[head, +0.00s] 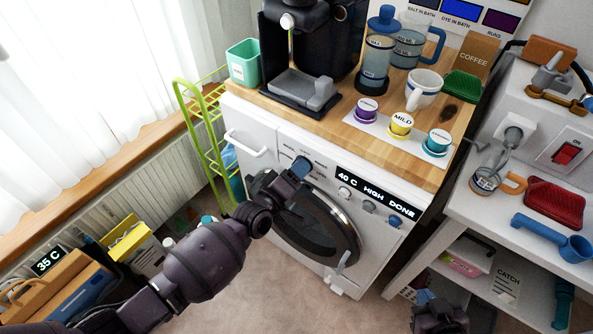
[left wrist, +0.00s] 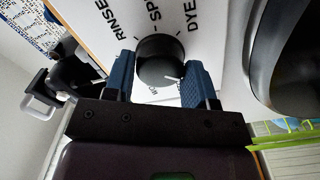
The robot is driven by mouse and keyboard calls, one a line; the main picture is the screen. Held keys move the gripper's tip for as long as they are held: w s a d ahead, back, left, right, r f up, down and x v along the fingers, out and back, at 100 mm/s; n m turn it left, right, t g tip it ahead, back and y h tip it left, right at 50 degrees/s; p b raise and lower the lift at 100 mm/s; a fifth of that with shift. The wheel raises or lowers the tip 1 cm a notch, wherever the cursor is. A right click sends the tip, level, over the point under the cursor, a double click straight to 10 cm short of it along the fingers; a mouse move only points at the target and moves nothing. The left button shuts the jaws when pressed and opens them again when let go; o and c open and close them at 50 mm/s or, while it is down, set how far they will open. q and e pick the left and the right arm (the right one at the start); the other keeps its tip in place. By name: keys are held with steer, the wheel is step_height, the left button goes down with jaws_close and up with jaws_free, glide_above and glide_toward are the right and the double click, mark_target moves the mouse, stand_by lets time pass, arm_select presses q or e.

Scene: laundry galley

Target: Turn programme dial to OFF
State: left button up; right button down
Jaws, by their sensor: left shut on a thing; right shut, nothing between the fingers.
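The black programme dial (left wrist: 158,58) fills the space between the blue fingertips of my left gripper (left wrist: 158,78) in the left wrist view. The fingers are shut on it from both sides. Its white pointer mark lies at the lower right of the knob. RINSE, a partly cut-off SP and DYE show around it; lettering below is mostly hidden. In the head view my left gripper (head: 299,169) is at the panel of the white washing machine (head: 296,148) and covers the dial. My right gripper (head: 428,297) is shut and empty, low at the bottom edge.
The machine's display (head: 376,192) reads 40 C HIGH DONE. Small knobs (head: 368,206) sit below it, and the round door (head: 325,235) is under my left arm. A green rack (head: 205,140) stands left of the machine. A white shelf table (head: 470,200) stands at right.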

stand_by(0.3)
arm_select(q)
steer(key=o, duration=0.9)
steer(key=shift+s+a, duration=0.1)
steer(key=p+v, duration=0.1)
steer(key=v, duration=0.9)
steer(key=shift+s+a, duration=0.15)
steer(key=shift+s, duration=0.05)
